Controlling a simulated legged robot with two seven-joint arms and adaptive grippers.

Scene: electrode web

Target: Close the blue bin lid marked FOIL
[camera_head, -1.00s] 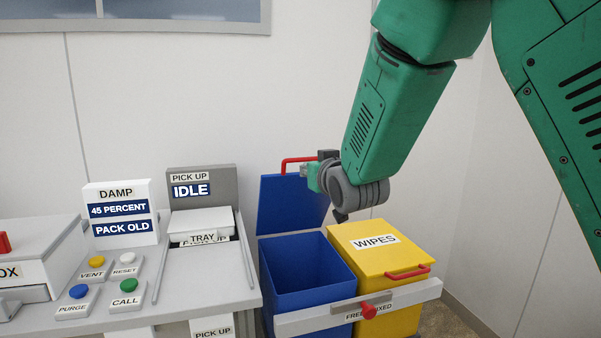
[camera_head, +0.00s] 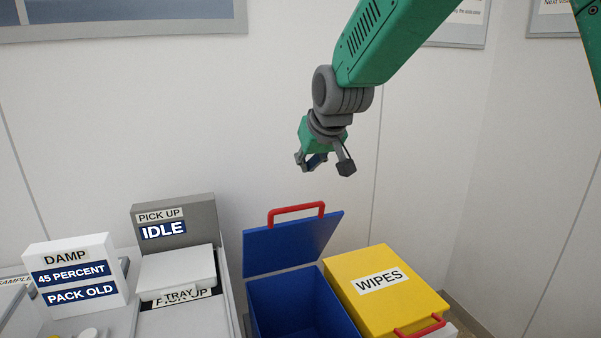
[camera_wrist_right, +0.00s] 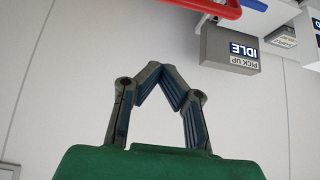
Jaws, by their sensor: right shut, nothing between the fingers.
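The blue bin (camera_head: 300,300) stands open. Its blue lid (camera_head: 292,243) is raised behind the opening, with a red handle (camera_head: 297,210) along its top edge. No FOIL marking is readable. My right gripper (camera_head: 323,163) is above the lid and handle, apart from both and empty. In the right wrist view my fingers (camera_wrist_right: 165,76) are shut with nothing between them, and the red handle (camera_wrist_right: 207,8) shows at the top edge. My left gripper is not in view.
A yellow WIPES bin (camera_head: 405,295) with a closed lid stands right of the blue bin. A grey PICK UP unit (camera_head: 200,218) with a tray (camera_head: 178,270) is to the left. A wall (camera_head: 120,110) stands behind; the air around my gripper is clear.

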